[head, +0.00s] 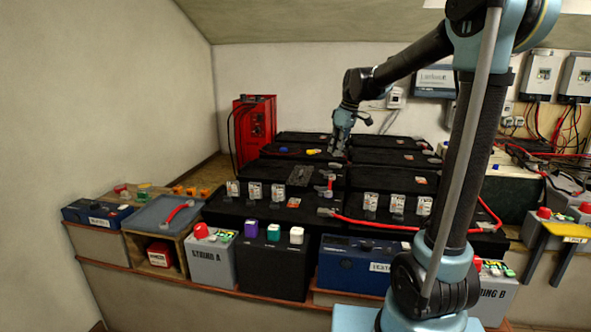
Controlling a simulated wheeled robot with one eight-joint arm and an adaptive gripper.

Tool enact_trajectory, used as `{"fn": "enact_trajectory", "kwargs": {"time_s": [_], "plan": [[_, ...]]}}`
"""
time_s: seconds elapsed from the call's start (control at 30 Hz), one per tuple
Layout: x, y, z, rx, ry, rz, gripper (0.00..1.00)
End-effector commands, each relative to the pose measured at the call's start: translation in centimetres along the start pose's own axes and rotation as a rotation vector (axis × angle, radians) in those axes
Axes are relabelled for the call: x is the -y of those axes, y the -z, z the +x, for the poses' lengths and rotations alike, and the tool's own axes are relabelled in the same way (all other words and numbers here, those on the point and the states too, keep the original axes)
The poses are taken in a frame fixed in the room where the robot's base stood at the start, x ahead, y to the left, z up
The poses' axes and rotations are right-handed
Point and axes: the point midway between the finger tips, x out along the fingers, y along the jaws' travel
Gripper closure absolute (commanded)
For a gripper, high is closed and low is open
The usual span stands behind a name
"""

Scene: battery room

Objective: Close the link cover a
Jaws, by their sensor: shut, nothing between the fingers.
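My arm reaches over the bank of black batteries from the right. My gripper (337,152) points down at the back row, is shut, and has nothing visible in it. Which part is link cover a cannot be told for sure. A dark grey ribbed piece (300,174) lies on a battery top to the left of and nearer than the gripper. A short red link (330,184) sits beside it, just below the gripper in the picture. Whether either is a cover, open or shut, is too small to tell.
Upright labelled blocks (252,191) line the front batteries. A red cable (375,223) runs across the right side. A red unit (254,130) stands at the back left. A grey box marked STRING A (211,262) and a blue battery (355,265) stand in front.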

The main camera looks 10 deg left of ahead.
Motion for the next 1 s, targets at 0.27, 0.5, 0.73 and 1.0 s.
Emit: {"fn": "enact_trajectory", "kwargs": {"time_s": [0.27, 0.5, 0.73, 1.0], "plan": [[-1.6, 9.3, 3.2, -0.025, 0.051, -0.204, 1.00], [-1.9, 16.3, 6.8, -0.049, 0.089, -0.367, 1.00], [-1.7, 19.5, 8.8, -0.062, 0.107, -0.448, 1.00], [-1.5, 19.9, 10.8, -0.064, 0.109, -0.458, 1.00]]}}
